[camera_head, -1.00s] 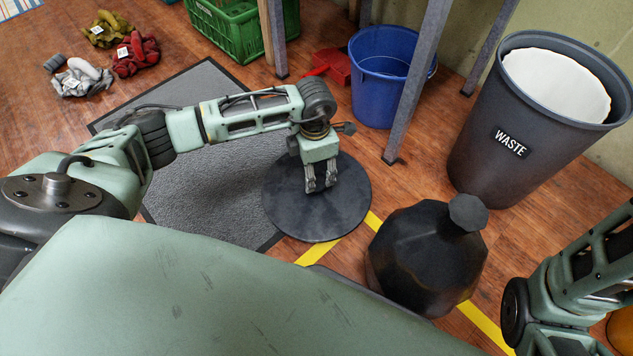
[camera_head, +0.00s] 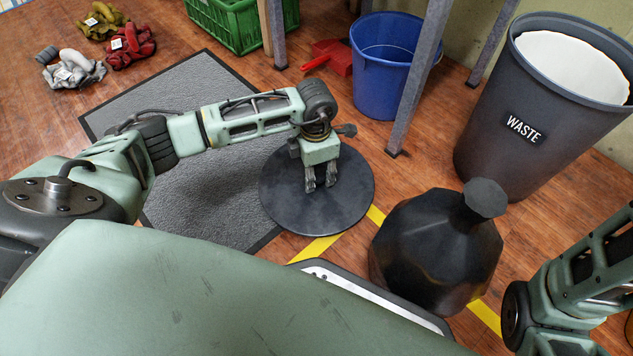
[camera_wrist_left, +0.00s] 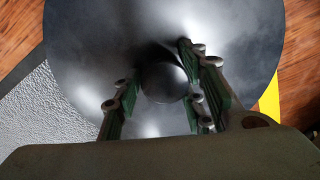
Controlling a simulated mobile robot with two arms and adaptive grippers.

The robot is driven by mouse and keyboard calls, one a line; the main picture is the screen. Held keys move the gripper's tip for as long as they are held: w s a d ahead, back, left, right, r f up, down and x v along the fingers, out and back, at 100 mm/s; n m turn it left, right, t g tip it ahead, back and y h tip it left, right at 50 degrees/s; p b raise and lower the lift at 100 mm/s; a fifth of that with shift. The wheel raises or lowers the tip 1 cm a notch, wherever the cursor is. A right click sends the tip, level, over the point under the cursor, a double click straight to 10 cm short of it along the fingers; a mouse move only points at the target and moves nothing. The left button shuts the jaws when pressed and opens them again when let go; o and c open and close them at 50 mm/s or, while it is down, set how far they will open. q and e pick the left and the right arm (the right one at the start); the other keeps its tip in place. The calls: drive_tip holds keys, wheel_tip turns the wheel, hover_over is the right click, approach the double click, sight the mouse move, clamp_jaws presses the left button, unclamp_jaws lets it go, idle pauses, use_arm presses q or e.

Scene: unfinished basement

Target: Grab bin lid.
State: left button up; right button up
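The bin lid (camera_head: 300,215), a dark round disc, lies flat on the floor, partly over the grey mat and the yellow line. In the wrist view the lid (camera_wrist_left: 95,50) fills most of the picture, with a round dark knob (camera_wrist_left: 165,82) near its middle. My left gripper (camera_head: 321,186) reaches down over the lid. In the wrist view its fingers (camera_wrist_left: 163,95) are apart, one on each side of the knob. A gap shows at the left finger; contact at the right one is hard to tell. The bin (camera_head: 505,165), marked WASTE, stands open with a white liner. My right gripper is out of the picture.
A tied black bag (camera_head: 435,255) stands right of the lid. A blue bucket (camera_head: 385,90), a red dustpan (camera_head: 330,57) and grey table legs (camera_head: 420,75) are behind it. A green crate (camera_head: 235,25) and gloves (camera_head: 130,47) lie farther back.

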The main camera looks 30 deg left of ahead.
use_arm(q)
drive_tip(key=c, duration=0.7)
drive_tip(key=shift+c, duration=0.6)
drive_tip(key=shift+r, duration=0.15)
